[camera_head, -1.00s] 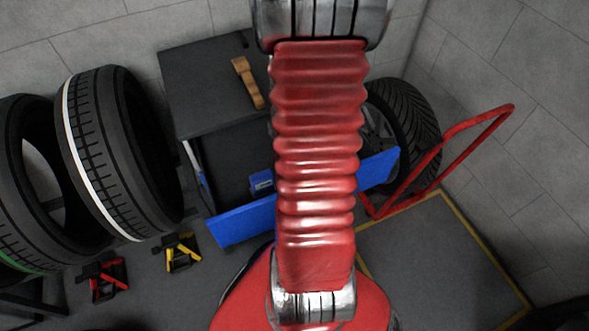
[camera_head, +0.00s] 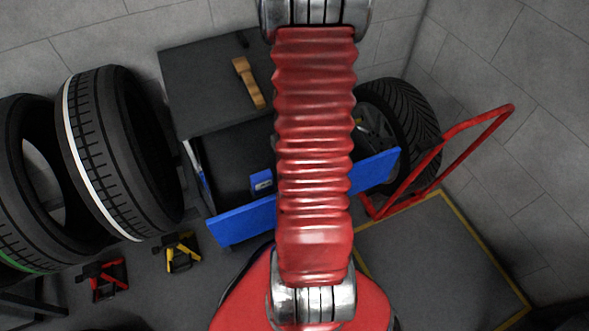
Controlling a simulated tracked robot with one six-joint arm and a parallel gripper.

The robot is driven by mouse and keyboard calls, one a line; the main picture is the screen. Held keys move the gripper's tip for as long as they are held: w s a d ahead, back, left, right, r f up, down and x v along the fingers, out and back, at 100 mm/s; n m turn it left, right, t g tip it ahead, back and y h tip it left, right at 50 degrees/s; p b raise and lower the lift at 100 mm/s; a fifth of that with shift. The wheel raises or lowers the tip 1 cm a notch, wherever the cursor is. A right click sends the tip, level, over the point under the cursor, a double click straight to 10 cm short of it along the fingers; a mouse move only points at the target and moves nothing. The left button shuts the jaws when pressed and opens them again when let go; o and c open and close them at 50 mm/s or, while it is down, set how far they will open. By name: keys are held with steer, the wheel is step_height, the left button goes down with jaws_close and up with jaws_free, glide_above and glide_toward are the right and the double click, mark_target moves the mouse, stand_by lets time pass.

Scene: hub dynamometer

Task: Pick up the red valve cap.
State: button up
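The red valve cap is not visible in this view. My own red ribbed arm covers the middle of the picture and hides part of the open blue-fronted drawer (camera_head: 240,222) and the cabinet behind it. My gripper is outside the picture. A small blue box (camera_head: 261,182) lies inside the drawer, just left of my arm.
A dark cabinet (camera_head: 200,75) carries a wooden-looking block (camera_head: 248,82). Tires stand at left (camera_head: 110,150) and behind my arm (camera_head: 405,120). A red tubular frame (camera_head: 455,137) stands right. Red (camera_head: 104,280) and yellow (camera_head: 181,254) stands sit on the floor. A yellow-edged mat (camera_head: 430,260) is clear.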

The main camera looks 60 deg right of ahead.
steer(key=shift+c, duration=0.4)
steer(key=c, duration=1)
steer(key=shift+o, duration=0.2)
step_height(320, 180, up, 18)
stand_by(0.5)
steer(key=shift+s, duration=0.1)
stand_by(0.4)
